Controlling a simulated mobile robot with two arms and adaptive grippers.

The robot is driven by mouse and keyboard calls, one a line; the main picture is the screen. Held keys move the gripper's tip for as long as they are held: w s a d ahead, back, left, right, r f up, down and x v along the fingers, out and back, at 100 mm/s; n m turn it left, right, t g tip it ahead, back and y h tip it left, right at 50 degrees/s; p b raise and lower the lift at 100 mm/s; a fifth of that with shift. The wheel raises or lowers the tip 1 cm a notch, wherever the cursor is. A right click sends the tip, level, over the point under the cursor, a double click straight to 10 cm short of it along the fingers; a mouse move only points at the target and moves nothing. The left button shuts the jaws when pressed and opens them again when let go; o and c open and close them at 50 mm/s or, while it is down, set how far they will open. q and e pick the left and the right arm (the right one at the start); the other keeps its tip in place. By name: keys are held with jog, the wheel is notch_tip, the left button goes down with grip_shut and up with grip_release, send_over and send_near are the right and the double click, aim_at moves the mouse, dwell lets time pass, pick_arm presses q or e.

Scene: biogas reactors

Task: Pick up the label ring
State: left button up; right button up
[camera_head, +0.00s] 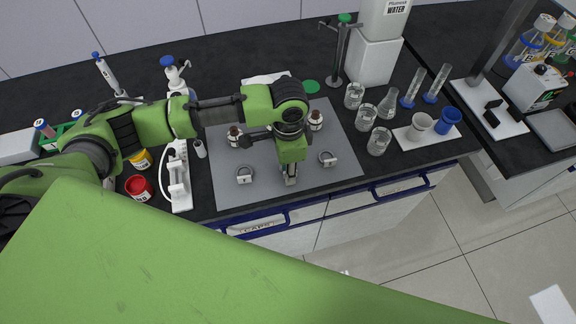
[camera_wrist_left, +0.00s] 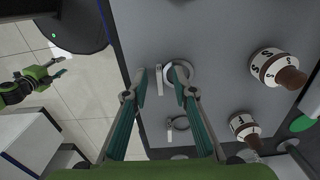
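Two grey label rings with small white tags lie on the grey mat (camera_head: 225,195) in the head view, one at the left (camera_head: 245,175) and one at the right (camera_head: 327,158). My left gripper (camera_head: 290,180) points down over the mat between them. In the left wrist view its fingers (camera_wrist_left: 160,75) are open, apart and empty. A ring (camera_wrist_left: 184,75) with its tag lies below at the fingertips, partly covered by one finger. Another ring (camera_wrist_left: 180,123) lies lower in that view. My right gripper (camera_wrist_left: 55,68) shows at the left of the wrist view, fingers apart, away from the rings.
Brown bottles stand on the mat behind the rings, including one at the left (camera_head: 235,135) and one at the right (camera_head: 316,121). Glass beakers (camera_head: 379,141) stand right of the mat. A white pipette stand (camera_head: 179,180) and a red-lidded jar (camera_head: 139,187) are left.

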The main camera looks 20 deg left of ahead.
pick_arm(q)
grip_shut()
jog(key=shift+r, duration=0.1)
